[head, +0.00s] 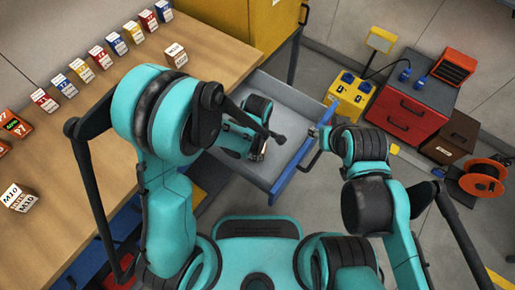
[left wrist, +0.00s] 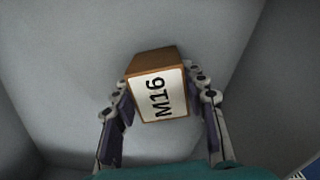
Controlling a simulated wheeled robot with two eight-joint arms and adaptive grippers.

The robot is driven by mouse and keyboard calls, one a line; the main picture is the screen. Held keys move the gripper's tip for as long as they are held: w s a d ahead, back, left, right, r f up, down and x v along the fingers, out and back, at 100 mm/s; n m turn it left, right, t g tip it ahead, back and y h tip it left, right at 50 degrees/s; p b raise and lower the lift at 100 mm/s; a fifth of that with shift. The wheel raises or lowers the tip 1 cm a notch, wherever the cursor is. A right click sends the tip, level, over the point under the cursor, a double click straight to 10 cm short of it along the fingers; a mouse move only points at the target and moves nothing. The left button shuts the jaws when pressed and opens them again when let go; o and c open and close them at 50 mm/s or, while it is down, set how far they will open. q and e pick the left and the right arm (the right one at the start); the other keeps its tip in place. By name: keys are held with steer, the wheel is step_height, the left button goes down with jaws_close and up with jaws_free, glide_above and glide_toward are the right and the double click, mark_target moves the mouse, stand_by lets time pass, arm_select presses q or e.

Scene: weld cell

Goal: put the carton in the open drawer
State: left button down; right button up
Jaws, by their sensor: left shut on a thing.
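The carton (left wrist: 158,95) is a small brown box with a white label reading M16. My left gripper (left wrist: 157,82) has a finger on each side of it and is shut on it. In the head view my left gripper (head: 260,152) is down inside the open drawer (head: 283,97), a grey tray with a blue front. The wrist view shows grey drawer floor and walls around the carton; whether it touches the floor I cannot tell. My right gripper (head: 316,133) is by the drawer's blue front, its fingers too small to read.
A yellow cabinet (head: 250,25) stands behind the drawer. A red and grey drawer unit (head: 405,112), a yellow box (head: 348,98) and an orange reel (head: 483,178) are at right.

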arm_select(q)
steer(key=shift+f, duration=0.15)
steer(key=c, duration=0.9)
jaws_free()
steer(key=shift+o, duration=0.2)
steer(key=shift+r, duration=0.5)
step_height(320, 180, up, 11)
steer(key=p, duration=0.5)
steer(key=shift+r, duration=0.15)
steer(key=s+a+r+m+t, duration=0.2)
steer(key=a+r+m+t, duration=0.1)
steer(key=a+r+m, duration=0.4)
steer(key=s+a+r+m+t, duration=0.3)
steer(key=a+r+m, duration=0.4)
steer(key=a, duration=0.4)
steer(key=shift+m+t, duration=0.6)
